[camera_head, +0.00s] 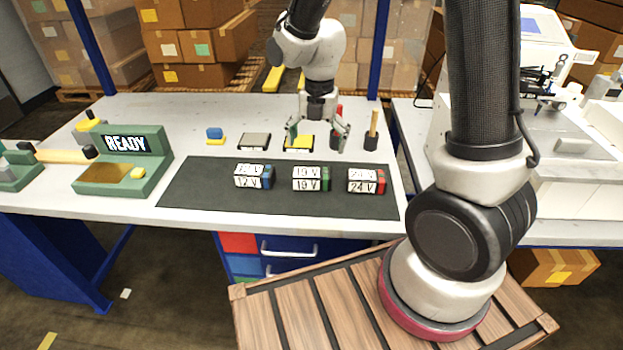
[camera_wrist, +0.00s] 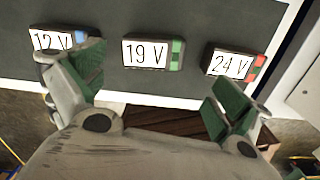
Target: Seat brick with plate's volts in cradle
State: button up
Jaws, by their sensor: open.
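Three white-faced bricks stand in a row on the dark mat (camera_head: 205,195). The 12 V brick (camera_head: 247,177) has a blue end, the 19 V brick (camera_head: 305,179) a green end, and the 24 V brick (camera_head: 361,181) a red end. All three show in the wrist view, with the 19 V brick (camera_wrist: 146,53) near the middle. My gripper (camera_head: 317,139) is open and empty, behind the 19 V brick in the head view. A green stand (camera_head: 160,167) with a READY display and a brass-coloured bed, apparently the cradle, stands at left. I cannot make out a voltage plate.
Behind the mat lie a blue-and-yellow block (camera_head: 215,136), a grey pad (camera_head: 254,141) and a yellow-topped pad (camera_head: 299,143). A dark cup with a wooden stick (camera_head: 371,138) stands right of my gripper. A wooden-handled lever (camera_head: 62,156) is at left. The mat's front is clear.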

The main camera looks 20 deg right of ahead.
aim_at(312, 173)
jog(key=f+n, duration=0.1)
jog(key=f, duration=0.1)
jog(key=a+f+n, duration=0.1)
jog(key=shift+w+a+f+n, duration=0.2)
jog(key=shift+f+n, duration=0.1)
jog(key=shift+f, duration=0.1)
notch_tip(312, 173, down, 7)
jog(key=shift+s+r, duration=0.1)
jog(key=c, duration=0.9)
